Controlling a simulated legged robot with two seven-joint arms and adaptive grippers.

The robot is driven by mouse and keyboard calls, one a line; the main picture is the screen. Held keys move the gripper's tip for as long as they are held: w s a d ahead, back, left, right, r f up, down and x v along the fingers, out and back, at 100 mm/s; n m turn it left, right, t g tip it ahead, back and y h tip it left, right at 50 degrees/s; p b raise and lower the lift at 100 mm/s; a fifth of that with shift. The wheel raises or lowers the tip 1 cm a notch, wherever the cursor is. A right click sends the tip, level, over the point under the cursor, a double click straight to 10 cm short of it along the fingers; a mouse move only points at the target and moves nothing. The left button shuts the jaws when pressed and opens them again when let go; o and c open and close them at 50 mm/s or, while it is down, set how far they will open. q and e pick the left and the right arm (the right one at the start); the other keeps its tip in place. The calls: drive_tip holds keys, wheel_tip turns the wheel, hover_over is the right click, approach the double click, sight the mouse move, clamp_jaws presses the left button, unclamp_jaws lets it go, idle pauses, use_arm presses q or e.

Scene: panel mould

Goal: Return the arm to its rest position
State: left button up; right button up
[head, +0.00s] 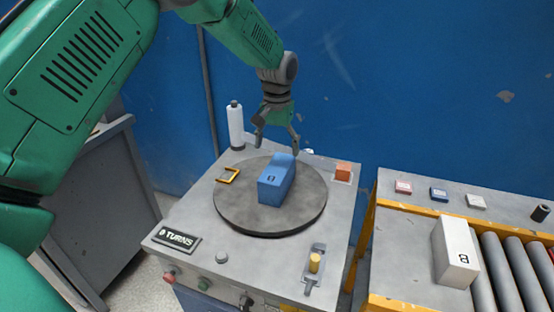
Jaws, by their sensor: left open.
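My left arm comes in from the upper left and reaches over the machine. Its left gripper (277,145) points down with its fingers spread, open and empty. It is above the back part of a round dark turntable (235,215). A blue block (272,188) marked with a dark figure lies on the turntable, in front of and below the fingers. I see no contact between fingers and block, but the exact gap is hard to judge. My right gripper is not in view.
The machine top (210,252) carries a white bottle (236,125), a yellow bracket (228,175), an orange block (343,171), a yellow-knobbed lever (314,263) and a "TURNS" plate (177,239). Right, a roller conveyor (515,265) stands beside a white block (453,253). A blue wall (400,80) closes the back.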

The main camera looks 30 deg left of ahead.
use_arm(q)
drive_tip(key=shift+r, duration=0.3)
